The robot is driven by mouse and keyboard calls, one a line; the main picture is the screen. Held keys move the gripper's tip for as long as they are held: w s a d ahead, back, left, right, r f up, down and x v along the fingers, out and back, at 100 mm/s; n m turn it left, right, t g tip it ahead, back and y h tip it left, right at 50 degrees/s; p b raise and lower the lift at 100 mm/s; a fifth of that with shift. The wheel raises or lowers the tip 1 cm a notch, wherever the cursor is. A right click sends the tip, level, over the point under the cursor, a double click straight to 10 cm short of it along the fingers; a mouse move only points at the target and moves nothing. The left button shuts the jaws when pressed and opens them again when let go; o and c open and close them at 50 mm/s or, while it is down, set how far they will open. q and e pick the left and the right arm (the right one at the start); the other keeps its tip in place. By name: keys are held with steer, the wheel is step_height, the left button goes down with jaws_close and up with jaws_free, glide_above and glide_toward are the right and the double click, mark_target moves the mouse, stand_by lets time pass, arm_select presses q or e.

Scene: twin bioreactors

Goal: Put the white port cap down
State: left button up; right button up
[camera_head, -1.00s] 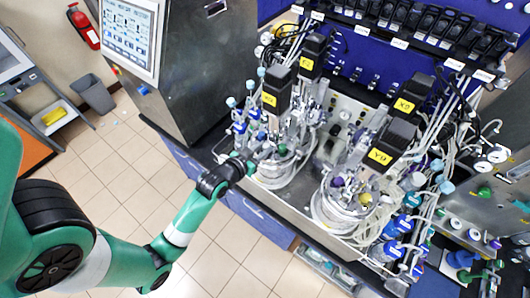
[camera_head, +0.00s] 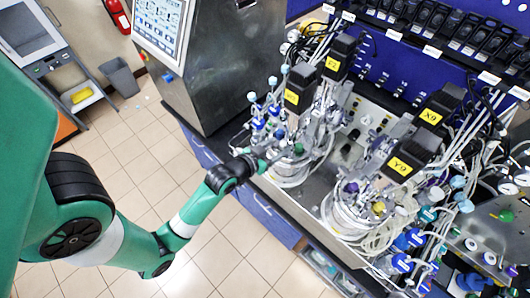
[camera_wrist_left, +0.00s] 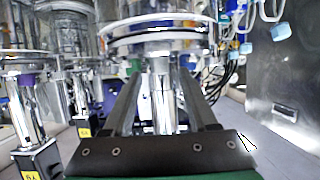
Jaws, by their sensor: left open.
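I cannot pick out the white port cap in either view. My left gripper (camera_head: 262,160) reaches in from the left to the front of the left bioreactor (camera_head: 290,172), close to its glass vessel; the small gap is hard to judge. In the left wrist view the two fingers (camera_wrist_left: 158,74) are apart, with a shiny metal cylinder (camera_wrist_left: 160,95) showing between or behind them. A round glass vessel with a metal rim (camera_wrist_left: 155,42) stands just beyond the fingertips. My right gripper is not in view.
The right bioreactor (camera_head: 350,215) stands close beside the left one, with tubing and coloured caps around it. A steel cabinet with a screen (camera_head: 163,25) is at the back left. Tiled floor (camera_head: 130,150) lies open left of the bench, with a grey bin (camera_head: 120,78).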

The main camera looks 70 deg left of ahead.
arm_select(q)
steer(key=v, duration=1)
steer(key=shift+r, duration=0.15)
steer(key=w+d+r+m+t+h, duration=0.1)
steer(key=w+d+r+t, duration=0.15)
steer(key=w+r, duration=0.45)
steer(key=w+d+r+m+t+h, duration=0.15)
steer(key=w+r+t, duration=0.25)
steer(key=r, duration=0.7)
steer(key=w+d+r+m+t, duration=0.1)
steer(key=w+d+r+t, duration=0.2)
steer(key=w+r, duration=0.35)
steer(key=s+d+r+m+t+h, duration=0.1)
steer(key=d+r+t+h, duration=0.1)
steer(key=r, duration=0.7)
steer(key=s+d+r+m+t+h, duration=0.1)
steer(key=s+d+r+t+h, duration=0.1)
steer(key=d+r, duration=0.3)
steer(key=s+d+r+m+t+h, duration=0.1)
steer(key=d+r, duration=0.3)
steer(key=r, duration=0.8)
steer(key=shift+s+d+r+t+h, duration=0.25)
steer(key=shift+s+r+t+h, duration=0.1)
steer(key=shift+t+h, duration=0.25)
